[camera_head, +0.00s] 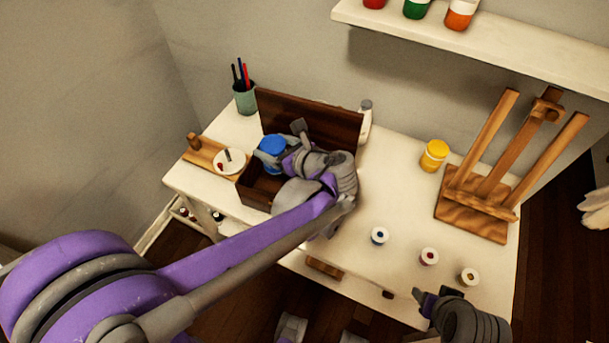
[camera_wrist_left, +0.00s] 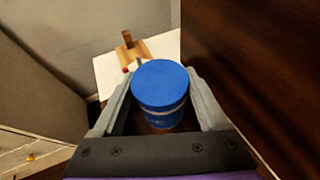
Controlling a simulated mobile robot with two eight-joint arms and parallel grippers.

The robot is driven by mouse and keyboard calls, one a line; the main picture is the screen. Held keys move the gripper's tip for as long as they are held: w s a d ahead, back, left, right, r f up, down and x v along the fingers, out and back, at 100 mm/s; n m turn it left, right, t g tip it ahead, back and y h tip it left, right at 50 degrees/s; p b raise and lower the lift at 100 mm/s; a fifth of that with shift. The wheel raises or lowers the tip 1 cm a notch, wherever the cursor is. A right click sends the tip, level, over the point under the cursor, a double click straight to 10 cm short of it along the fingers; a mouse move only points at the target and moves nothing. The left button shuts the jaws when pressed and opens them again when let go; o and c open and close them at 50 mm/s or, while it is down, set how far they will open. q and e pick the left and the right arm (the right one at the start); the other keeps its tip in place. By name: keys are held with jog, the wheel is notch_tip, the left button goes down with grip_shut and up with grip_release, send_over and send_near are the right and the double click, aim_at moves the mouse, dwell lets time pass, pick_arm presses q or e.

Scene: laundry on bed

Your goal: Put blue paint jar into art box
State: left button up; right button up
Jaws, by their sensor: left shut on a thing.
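The blue paint jar (camera_head: 272,146) is held in my left gripper (camera_head: 283,149), which is shut on it. In the left wrist view the jar's blue lid (camera_wrist_left: 159,85) sits between the two grey fingers (camera_wrist_left: 163,108). The art box (camera_head: 253,192) is dark brown wood with its lid (camera_head: 325,124) raised at the back. The jar is over the left part of the box; I cannot tell how far down it is. My left arm hides most of the box's inside. My right gripper (camera_head: 432,297) is at the table's front right edge, holding nothing that I can see.
A green cup of brushes (camera_head: 245,98) and a wooden palette board (camera_head: 208,156) are left of the box. A yellow jar (camera_head: 434,156) and an easel (camera_head: 480,211) stand at the right. Small open pots, including a blue one (camera_head: 379,236), are near the front. A shelf (camera_head: 440,28) hangs above.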

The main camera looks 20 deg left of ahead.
aim_at(275, 170)
pick_arm(q)
jog(key=shift+s+a+r+n+g, duration=0.1)
jog(key=shift+a+n+g, duration=0.05)
jog(key=shift+n+g, duration=0.15)
jog(key=f, duration=0.1)
jog(key=f+b, duration=0.1)
jog(key=f, duration=0.3)
jog(key=shift+s+f, duration=0.1)
jog(key=shift+s, duration=0.2)
jog(key=shift+f+b, duration=0.55)
jog(key=shift+f, duration=1.55)
pick_arm(e)
jog(key=shift+w+f, duration=0.15)
jog(key=shift+f, duration=0.95)
pick_arm(q)
jog(key=shift+f, duration=0.2)
jog(key=o, duration=1.6)
jog(key=shift+c, duration=0.2)
pick_arm(e)
jog(key=shift+f, duration=0.1)
pick_arm(q)
jog(key=shift+r, duration=0.15)
jog(key=shift+r, duration=0.2)
jog(key=p+v, duration=0.1)
jog(key=v, duration=1)
jog(key=shift+d, duration=0.5)
pick_arm(e)
jog(key=shift+r, duration=0.65)
